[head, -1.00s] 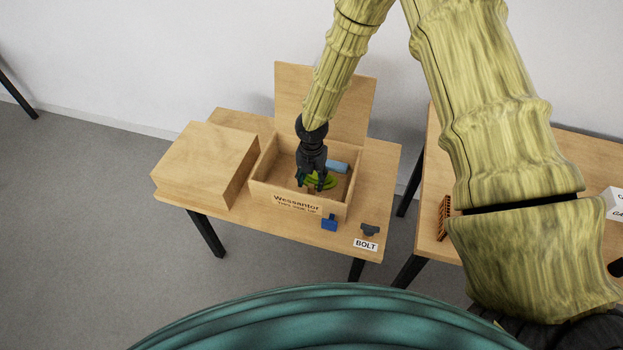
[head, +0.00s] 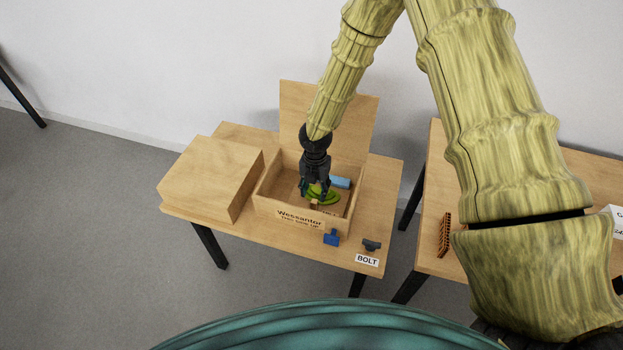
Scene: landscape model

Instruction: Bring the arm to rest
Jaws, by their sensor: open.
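My gripper (head: 315,190) is black and points down into an open wooden box (head: 285,211) from above. Its fingers are apart, near a green thing (head: 326,194) that lies in the box. I cannot tell whether the fingers touch it. A light blue thing (head: 341,182) lies beside it, to the right of the fingers. My arm comes down from the top of the picture and is bent, with the gripper at its low end. The box lid (head: 329,115) stands up at the back. Part of the box's inside is hidden by my gripper.
A closed wooden box (head: 208,172) stands left of the open one on the same table (head: 350,246). A blue piece (head: 331,237), a dark grey piece (head: 371,245) and a BOLT label (head: 367,260) are at the front. A second table (head: 432,180) with an orange-brown rack (head: 444,235) is on the right.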

